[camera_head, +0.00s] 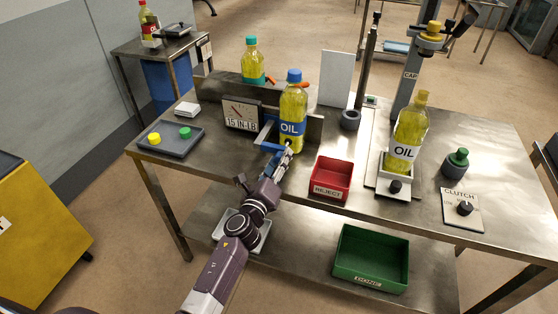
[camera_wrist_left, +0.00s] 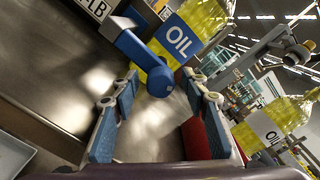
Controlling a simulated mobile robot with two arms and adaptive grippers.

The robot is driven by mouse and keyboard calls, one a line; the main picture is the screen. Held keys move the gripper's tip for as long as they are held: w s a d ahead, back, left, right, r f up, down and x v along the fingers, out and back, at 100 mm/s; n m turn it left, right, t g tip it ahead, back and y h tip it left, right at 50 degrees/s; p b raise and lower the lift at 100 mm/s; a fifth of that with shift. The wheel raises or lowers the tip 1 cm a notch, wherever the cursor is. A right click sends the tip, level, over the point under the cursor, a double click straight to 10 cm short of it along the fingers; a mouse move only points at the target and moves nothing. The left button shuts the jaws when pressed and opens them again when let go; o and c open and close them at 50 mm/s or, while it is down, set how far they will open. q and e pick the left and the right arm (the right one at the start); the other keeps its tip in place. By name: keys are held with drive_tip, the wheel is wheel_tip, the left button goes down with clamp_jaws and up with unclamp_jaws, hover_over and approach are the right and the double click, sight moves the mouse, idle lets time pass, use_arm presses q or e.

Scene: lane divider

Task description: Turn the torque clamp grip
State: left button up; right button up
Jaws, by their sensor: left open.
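The torque clamp stands on the steel table with its gauge (camera_head: 241,115) reading 15 IN-LB. A blue-capped OIL bottle (camera_head: 293,118) stands upright at the clamp. The clamp's blue grip (camera_head: 266,146) sticks out toward me and is partly covered by my gripper in the head view. In the left wrist view the blue grip (camera_wrist_left: 139,48) ends in a round knob between and just beyond the fingertips. My left gripper (camera_head: 286,154) is open, with its blue-padded fingers (camera_wrist_left: 160,92) on either side of the knob's line. I cannot tell whether they touch it. My right gripper is not in view.
A red REJECT bin (camera_head: 331,180) is close to the right of my left gripper. A grey tray (camera_head: 170,148) with yellow and green caps lies left. A second OIL bottle (camera_head: 408,135) stands in the capping station. A green bin (camera_head: 370,258) sits on the lower shelf.

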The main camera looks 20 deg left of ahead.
use_arm(q)
clamp_jaws()
drive_tip(key=shift+n, duration=0.4)
drive_tip(key=n, duration=0.3)
drive_tip(key=shift+n, duration=0.3)
drive_tip(key=n, duration=0.4)
drive_tip(key=shift+n, duration=0.3)
drive_tip(key=n, duration=0.6)
drive_tip(key=shift+s+r+p, duration=0.1)
drive_tip(key=shift+p, duration=0.2)
drive_tip(key=n, duration=0.4)
drive_tip(key=shift+p, duration=0.4)
drive_tip(key=shift+r+n, duration=0.1)
drive_tip(key=shift+n, duration=1.3)
drive_tip(key=shift+r, duration=0.1)
